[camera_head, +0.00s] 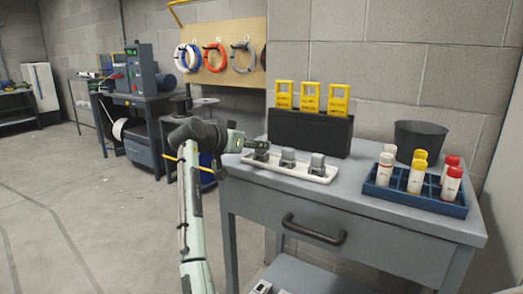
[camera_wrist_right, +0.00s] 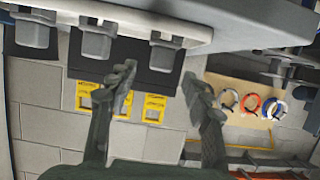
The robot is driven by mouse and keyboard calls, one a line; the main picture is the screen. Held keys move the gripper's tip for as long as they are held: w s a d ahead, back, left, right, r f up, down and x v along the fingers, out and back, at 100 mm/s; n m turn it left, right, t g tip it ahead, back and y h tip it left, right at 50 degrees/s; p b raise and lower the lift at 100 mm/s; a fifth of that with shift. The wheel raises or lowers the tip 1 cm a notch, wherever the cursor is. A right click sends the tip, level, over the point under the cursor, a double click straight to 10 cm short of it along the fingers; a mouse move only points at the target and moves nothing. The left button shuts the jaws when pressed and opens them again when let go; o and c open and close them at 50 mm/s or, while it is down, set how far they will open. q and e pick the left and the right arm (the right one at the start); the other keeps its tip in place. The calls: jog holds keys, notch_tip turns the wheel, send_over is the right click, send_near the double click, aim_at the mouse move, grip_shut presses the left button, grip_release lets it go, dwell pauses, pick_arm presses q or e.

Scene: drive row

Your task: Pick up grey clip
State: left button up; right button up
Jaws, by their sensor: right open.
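Three grey clips stand in a row on a white tray on the grey workbench: a left one (camera_head: 261,154), a middle one (camera_head: 288,157) and a right one (camera_head: 317,165). My right gripper (camera_head: 259,144) is at the tray's left end, close to the left clip and partly covering it. In the right wrist view, which is upside down, its two fingers (camera_wrist_right: 159,80) are apart with nothing between them. The left clip (camera_wrist_right: 166,48) shows just beyond the fingertips there. I cannot tell whether they touch. My left gripper is not in view.
The white tray (camera_head: 300,174) lies before a black stand (camera_head: 310,133) with yellow tags (camera_head: 311,97). A blue rack (camera_head: 410,199) with capped bottles and a dark bucket (camera_head: 420,139) are to the right. The bench front is clear. A pegboard with cable coils (camera_head: 211,56) hangs behind.

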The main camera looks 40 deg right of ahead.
jog(key=shift+x, duration=1.4)
jog(key=shift+r, duration=0.1)
grip_shut()
